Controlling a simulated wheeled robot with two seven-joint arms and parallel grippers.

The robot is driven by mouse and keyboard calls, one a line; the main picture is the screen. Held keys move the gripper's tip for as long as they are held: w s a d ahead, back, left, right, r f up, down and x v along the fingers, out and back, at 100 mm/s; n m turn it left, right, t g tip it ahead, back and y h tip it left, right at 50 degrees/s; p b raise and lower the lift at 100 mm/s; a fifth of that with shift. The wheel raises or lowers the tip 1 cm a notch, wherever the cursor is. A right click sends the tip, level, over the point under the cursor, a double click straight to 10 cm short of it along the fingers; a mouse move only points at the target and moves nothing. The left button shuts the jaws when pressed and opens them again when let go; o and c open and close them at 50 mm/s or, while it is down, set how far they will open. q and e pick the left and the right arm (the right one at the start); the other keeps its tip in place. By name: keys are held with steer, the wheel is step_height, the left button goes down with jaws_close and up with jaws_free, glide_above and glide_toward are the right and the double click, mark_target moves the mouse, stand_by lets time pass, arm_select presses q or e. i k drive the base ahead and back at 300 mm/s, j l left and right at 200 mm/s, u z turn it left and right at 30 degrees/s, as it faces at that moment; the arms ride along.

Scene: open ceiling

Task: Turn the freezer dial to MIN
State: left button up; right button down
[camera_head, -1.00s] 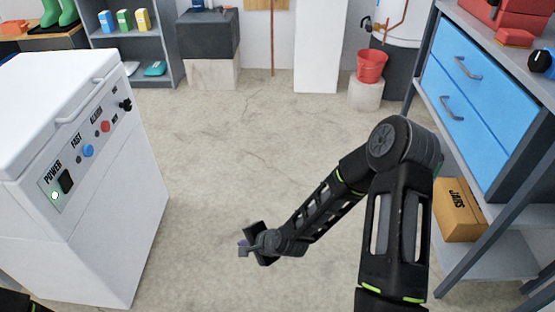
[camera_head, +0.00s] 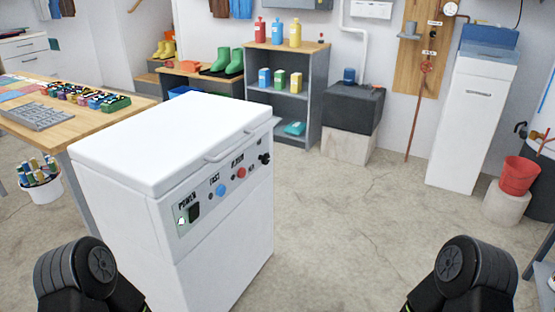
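The white chest freezer (camera_head: 160,140) stands left of centre with its lid shut and a grey handle on the lid's front edge. Its control panel faces right and toward me, with a green lit POWER area, a black switch (camera_head: 194,212), a blue button (camera_head: 220,189) and a red button (camera_head: 241,173). The black freezer dial (camera_head: 264,158) is at the panel's far end. Its pointer and its MIN marking are too small to read. Only upper parts of my two arms show at the bottom left and bottom right; both grippers are out of view.
Grey shelves (camera_head: 311,75) stand behind the freezer. Open concrete floor (camera_head: 345,225) lies right of the freezer.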

mark_target(265, 158)
steer(key=i+z, duration=0.35)
steer(key=i+j+z, duration=0.15)
steer(key=i+z, duration=0.15)
steer(key=i, duration=0.25)
steer(key=i+j+z, duration=0.35)
steer(key=i+l, duration=0.1)
